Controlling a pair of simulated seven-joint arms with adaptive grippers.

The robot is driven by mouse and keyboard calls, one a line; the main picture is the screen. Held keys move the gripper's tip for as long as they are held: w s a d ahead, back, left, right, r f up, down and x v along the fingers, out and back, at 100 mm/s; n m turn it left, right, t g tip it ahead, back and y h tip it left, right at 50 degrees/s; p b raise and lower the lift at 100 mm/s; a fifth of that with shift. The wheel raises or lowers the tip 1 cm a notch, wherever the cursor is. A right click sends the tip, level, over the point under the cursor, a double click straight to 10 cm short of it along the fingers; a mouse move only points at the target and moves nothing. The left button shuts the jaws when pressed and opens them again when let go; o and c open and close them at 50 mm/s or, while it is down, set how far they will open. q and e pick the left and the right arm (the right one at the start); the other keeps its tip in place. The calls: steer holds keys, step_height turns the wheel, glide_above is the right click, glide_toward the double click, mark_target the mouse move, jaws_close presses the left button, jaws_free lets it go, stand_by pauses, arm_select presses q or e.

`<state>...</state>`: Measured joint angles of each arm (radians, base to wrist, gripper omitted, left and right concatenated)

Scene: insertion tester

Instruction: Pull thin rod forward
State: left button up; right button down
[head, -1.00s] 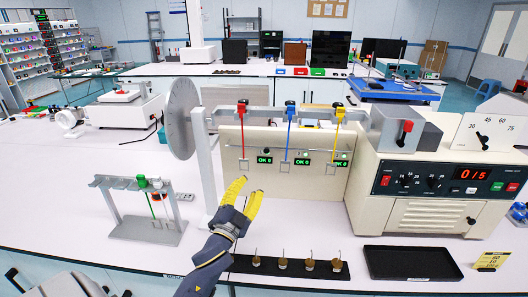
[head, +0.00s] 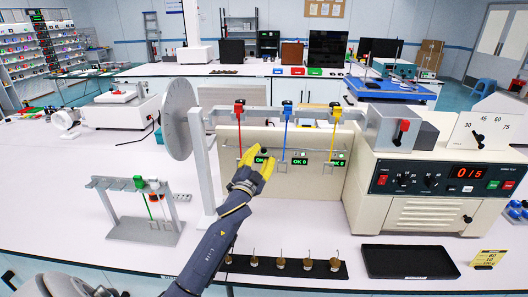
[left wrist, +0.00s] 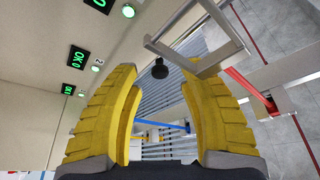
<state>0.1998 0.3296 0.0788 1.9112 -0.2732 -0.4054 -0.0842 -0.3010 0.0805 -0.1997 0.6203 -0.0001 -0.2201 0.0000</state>
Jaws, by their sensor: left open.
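My left gripper (head: 263,156) has yellow fingers, open, in front of the cream panel (head: 225,166) near its left part. A thin horizontal grey rod (head: 318,149) runs along the front of the panel; its left part is partly hidden behind my fingers. In the left wrist view, a small black knob (left wrist: 160,68) shows between the open fingers (left wrist: 163,80). A grey wire frame (left wrist: 163,48) crosses close by the right finger there; I cannot tell if it touches. My right gripper is in neither view.
Red (head: 239,125), blue (head: 286,125) and yellow (head: 334,125) rods hang from the beam before the panel. A tester box (head: 440,200) stands right, a grey disc (head: 178,119) left. A black strip with several weights (head: 279,264) and a black tray (head: 409,261) lie in front.

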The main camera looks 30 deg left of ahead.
arm_select(q)
steer(key=shift+x, duration=1.25)
steer(key=shift+c, duration=0.4)
